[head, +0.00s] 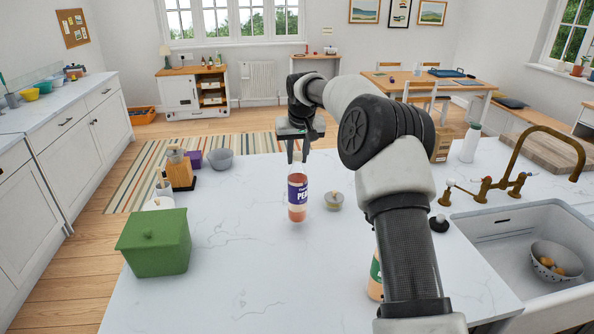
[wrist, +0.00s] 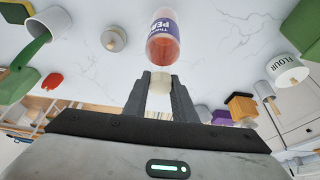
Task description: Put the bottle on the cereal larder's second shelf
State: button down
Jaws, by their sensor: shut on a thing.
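The bottle (head: 298,197) is clear with reddish-orange contents and a purple label with white letters. It is upright at the middle of the white counter; I cannot tell whether its base touches the top. My gripper (head: 298,157) points down from above and is shut on its narrow top. In the wrist view the bottle (wrist: 163,42) extends beyond my gripper (wrist: 159,84), with its pale top between the fingers. I cannot make out a cereal larder for sure; a white cabinet with open shelves (head: 179,92) stands by the far wall.
A green lidded box (head: 154,243), a wooden block (head: 180,172) and a grey bowl (head: 220,160) are on the counter's left. A small lidded jar (head: 333,201) stands right of the bottle. Another bottle (head: 375,277) is partly behind my arm. The sink (head: 520,265) is right.

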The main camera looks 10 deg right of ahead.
aim_at(298, 164)
jog(key=shift+f, duration=1.8)
jog(key=shift+f, duration=0.15)
jog(key=c, duration=1.5)
grip_release()
jog(key=shift+o, duration=0.2)
